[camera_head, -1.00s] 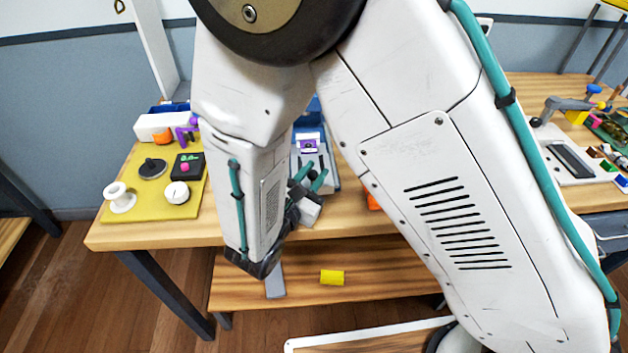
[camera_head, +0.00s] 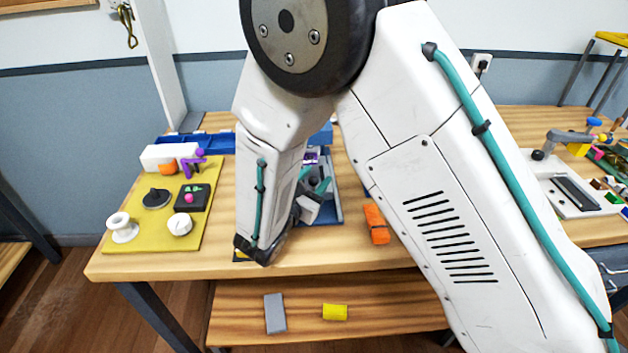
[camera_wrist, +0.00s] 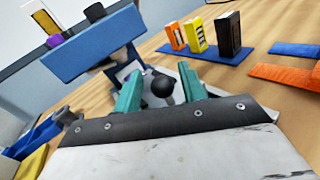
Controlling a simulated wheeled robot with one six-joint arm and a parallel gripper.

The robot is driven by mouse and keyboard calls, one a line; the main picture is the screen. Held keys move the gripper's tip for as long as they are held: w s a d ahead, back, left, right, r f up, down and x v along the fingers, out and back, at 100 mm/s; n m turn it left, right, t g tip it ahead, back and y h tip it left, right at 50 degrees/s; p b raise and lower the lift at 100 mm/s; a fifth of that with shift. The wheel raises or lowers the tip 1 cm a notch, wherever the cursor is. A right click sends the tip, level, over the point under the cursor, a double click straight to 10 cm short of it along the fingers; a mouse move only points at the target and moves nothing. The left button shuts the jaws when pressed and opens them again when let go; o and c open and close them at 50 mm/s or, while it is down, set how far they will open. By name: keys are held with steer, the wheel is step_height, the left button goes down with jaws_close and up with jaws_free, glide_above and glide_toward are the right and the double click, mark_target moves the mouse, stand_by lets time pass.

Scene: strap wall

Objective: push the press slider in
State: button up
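The press stands on the bench, mostly hidden behind my arm in the head view. A black ball knob (camera_wrist: 162,86), which looks like the slider's handle, stands in front of the grey base. My gripper (camera_wrist: 160,80) has its two teal fingers apart, one on each side of the knob in the picture. I cannot tell whether either touches it. My gripper (camera_head: 315,179) is over the press base in the head view.
A yellow board (camera_head: 155,225) with knobs and a spool lies at the left. An orange block (camera_head: 376,223) lies right of the press. In the wrist view, several upright blocks stand on a blue mat (camera_wrist: 212,51). A grey block (camera_head: 275,313) and yellow cylinder (camera_head: 335,312) are on the lower shelf.

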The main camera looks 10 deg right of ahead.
steer(key=v, duration=0.7)
steer(key=shift+s+a, duration=0.2)
steer(key=shift+s, duration=0.1)
